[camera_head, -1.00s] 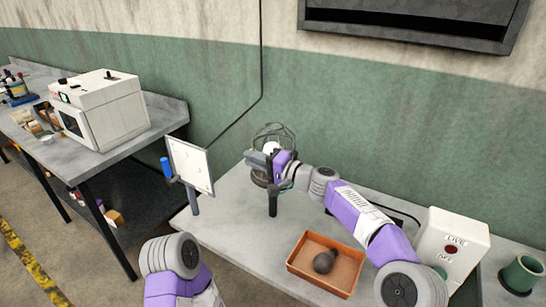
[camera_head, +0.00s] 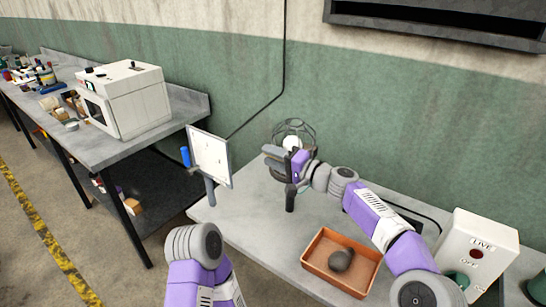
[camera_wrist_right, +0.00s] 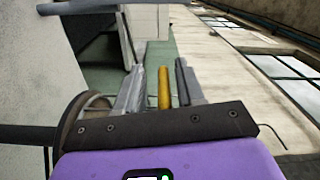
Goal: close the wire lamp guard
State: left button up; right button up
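The wire lamp guard (camera_head: 305,130) is a dark round cage around a white bulb (camera_head: 291,143), on a post at the back of the grey table. My right gripper (camera_head: 272,156) is in front of the lamp and hides its lower part; whether it touches the guard cannot be told. In the right wrist view its two grey fingers (camera_wrist_right: 160,85) stand apart. A yellow bar (camera_wrist_right: 164,88) shows between them, with gaps on both sides. A brown round rim (camera_wrist_right: 72,118) shows left of the fingers. My left arm enters at the bottom, but its gripper is not visible.
A white board (camera_head: 209,158) on a stand is left of the lamp. An orange tray (camera_head: 318,268) with a dark rounded object (camera_head: 340,260) is at the front. A white switch box (camera_head: 470,250) stands at right. A side bench holds a white machine (camera_head: 135,100).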

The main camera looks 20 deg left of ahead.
jog(key=v, duration=0.7)
jog(key=shift+d+b, duration=0.25)
jog(key=shift+b, duration=0.2)
jog(key=shift+s, duration=0.15)
